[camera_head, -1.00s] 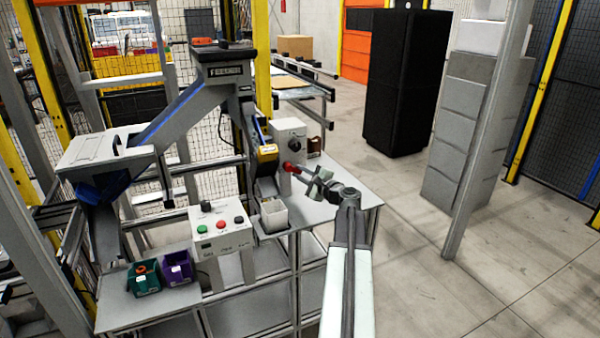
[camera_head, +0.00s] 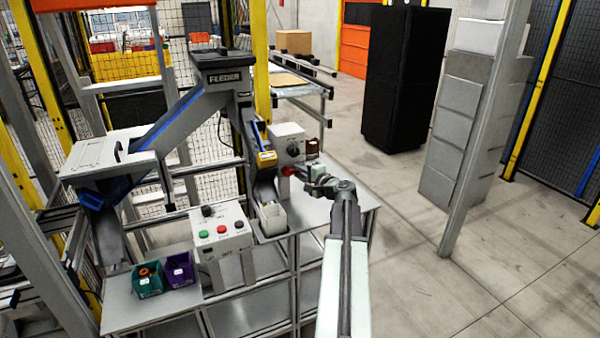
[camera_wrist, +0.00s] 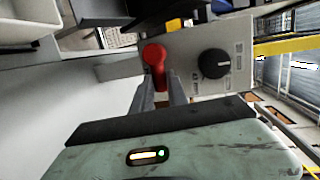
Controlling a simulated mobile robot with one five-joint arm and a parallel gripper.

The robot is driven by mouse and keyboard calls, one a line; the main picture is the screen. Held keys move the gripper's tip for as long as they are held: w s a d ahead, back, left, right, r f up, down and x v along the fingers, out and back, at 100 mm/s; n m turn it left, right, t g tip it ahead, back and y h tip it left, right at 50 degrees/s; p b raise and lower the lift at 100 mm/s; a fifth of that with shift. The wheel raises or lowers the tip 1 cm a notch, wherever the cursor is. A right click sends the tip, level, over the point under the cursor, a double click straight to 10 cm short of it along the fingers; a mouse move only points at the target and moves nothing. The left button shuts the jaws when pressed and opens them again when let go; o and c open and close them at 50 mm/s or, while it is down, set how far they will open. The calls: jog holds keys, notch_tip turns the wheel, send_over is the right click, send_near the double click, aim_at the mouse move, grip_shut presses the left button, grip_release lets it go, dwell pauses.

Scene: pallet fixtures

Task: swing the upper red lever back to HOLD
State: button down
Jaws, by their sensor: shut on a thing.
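The red lever (camera_wrist: 155,60) shows in the wrist view as a red knob with a short red stem, in front of a light grey box. My gripper (camera_wrist: 162,85) has its two fingers shut around the stem just below the knob. In the head view the red knob (camera_head: 288,171) shows small at the tip of my gripper (camera_head: 300,175), beside the grey control box (camera_head: 289,146) on the bench. The box carries a black rotary dial (camera_wrist: 214,63) to the right of the lever in the wrist view. The lettering around the dial is too small to read.
A feeder chute (camera_head: 262,185) with a yellow block and a white bin (camera_head: 273,218) stand left of my gripper. A button box (camera_head: 218,232) and green (camera_head: 147,281) and purple (camera_head: 179,269) bins stand at the front left.

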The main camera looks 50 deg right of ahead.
dwell(0.3)
jog(key=c, duration=1.3)
grip_release()
jog(key=p+v, duration=0.1)
jog(key=v, duration=0.6)
jog(key=shift+s, duration=0.35)
jog(key=shift+a, duration=0.1)
